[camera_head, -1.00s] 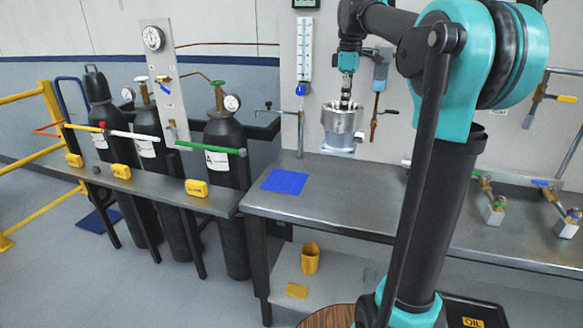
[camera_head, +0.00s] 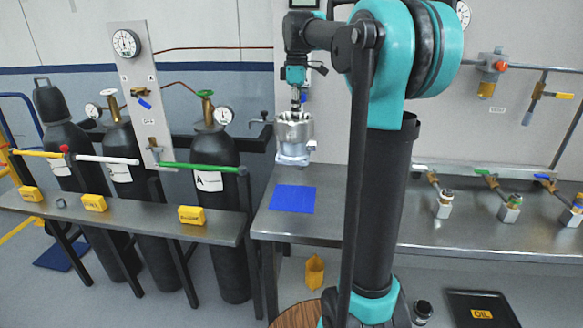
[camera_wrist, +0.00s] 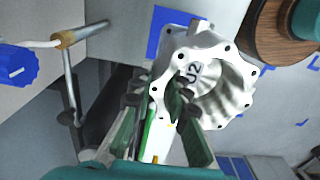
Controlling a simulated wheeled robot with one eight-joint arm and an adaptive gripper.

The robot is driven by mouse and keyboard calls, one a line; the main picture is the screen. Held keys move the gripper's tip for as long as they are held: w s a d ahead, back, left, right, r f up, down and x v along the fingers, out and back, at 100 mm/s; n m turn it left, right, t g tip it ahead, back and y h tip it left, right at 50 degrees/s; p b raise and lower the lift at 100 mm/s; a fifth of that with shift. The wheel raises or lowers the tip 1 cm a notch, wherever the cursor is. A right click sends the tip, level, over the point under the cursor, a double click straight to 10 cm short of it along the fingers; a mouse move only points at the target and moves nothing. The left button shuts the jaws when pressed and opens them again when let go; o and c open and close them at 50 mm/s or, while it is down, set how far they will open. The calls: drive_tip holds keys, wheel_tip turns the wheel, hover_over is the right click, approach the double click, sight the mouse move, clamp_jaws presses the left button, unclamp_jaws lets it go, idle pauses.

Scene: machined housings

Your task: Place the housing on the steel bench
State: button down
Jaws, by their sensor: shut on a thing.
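The housing (camera_head: 294,130) is a silver, flanged, hollow metal part. My gripper (camera_head: 296,108) is shut on its upper rim and holds it roughly upright above the left end of the steel bench (camera_head: 430,235). A gap shows between the housing's base and the blue square (camera_head: 293,199) on the bench top. In the wrist view the housing (camera_wrist: 240,85) shows its bolt-holed flange, open bore and a "U2" mark. My gripper's fingers (camera_wrist: 180,108) meet its near wall; the exact contact is partly hidden.
Gas cylinders (camera_head: 215,150) with gauges stand behind a low shelf (camera_head: 140,218) to the left. A bent tap (camera_head: 262,122) sticks out near the housing's left side. Several valve fittings (camera_head: 443,205) sit on the bench at right. The bench around the blue square is clear.

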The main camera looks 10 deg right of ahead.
wheel_tip(320, 180, down, 16)
idle(0.6)
drive_tip(key=c, duration=1.5)
unclamp_jaws()
drive_tip(key=shift+r, duration=0.1)
wheel_tip(320, 180, up, 12)
drive_tip(key=shift+r, duration=0.1)
